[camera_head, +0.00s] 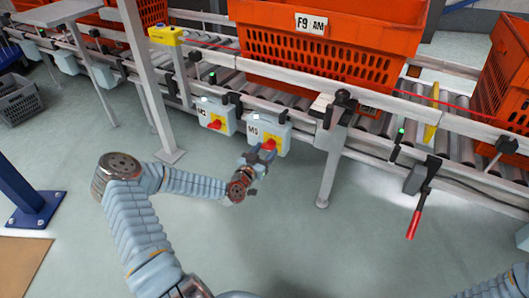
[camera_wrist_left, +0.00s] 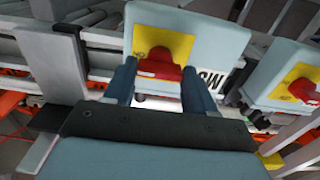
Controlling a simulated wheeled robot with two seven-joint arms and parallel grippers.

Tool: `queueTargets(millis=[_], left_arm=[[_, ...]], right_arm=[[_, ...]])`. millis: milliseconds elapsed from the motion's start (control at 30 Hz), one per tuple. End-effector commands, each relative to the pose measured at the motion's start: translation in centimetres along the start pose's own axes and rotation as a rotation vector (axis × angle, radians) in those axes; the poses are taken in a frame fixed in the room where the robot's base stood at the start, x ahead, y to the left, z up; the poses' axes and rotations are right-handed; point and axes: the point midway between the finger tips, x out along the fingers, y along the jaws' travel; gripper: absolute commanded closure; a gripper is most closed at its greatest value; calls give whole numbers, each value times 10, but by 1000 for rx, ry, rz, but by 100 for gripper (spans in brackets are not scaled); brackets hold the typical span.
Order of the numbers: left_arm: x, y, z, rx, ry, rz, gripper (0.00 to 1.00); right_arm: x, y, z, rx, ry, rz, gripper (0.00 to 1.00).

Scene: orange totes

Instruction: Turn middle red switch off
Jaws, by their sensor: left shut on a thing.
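A light grey switch box (camera_head: 278,134) with a yellow plate and a red rotary switch (camera_head: 268,145) hangs under the conveyor's front rail. My left gripper (camera_head: 259,158) is at the front of this box. In the left wrist view my left gripper (camera_wrist_left: 160,88) has one finger on each side of the red switch (camera_wrist_left: 160,62) and is shut on it. A second box with a red switch (camera_head: 214,124) is just to the left; it also shows at the right of the left wrist view, its red switch (camera_wrist_left: 304,91) untouched. My right gripper is not in view.
Orange totes (camera_head: 320,45) stand on the roller conveyor above. A conveyor leg (camera_head: 330,170) is right of the held switch, and a white post (camera_head: 140,75) is to the left. A red-handled lever (camera_head: 415,222) hangs further right. The floor in front is clear.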

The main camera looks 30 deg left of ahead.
Motion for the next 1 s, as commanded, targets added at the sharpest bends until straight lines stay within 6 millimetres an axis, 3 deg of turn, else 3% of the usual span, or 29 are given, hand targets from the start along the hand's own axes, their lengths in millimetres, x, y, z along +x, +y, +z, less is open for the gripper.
queueTargets(millis=[367,1000], left_arm=[[0,0,1,-134,0,0,75],[-1,0,2,-722,-1,-1,75]], right_arm=[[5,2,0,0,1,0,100],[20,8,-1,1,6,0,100]])
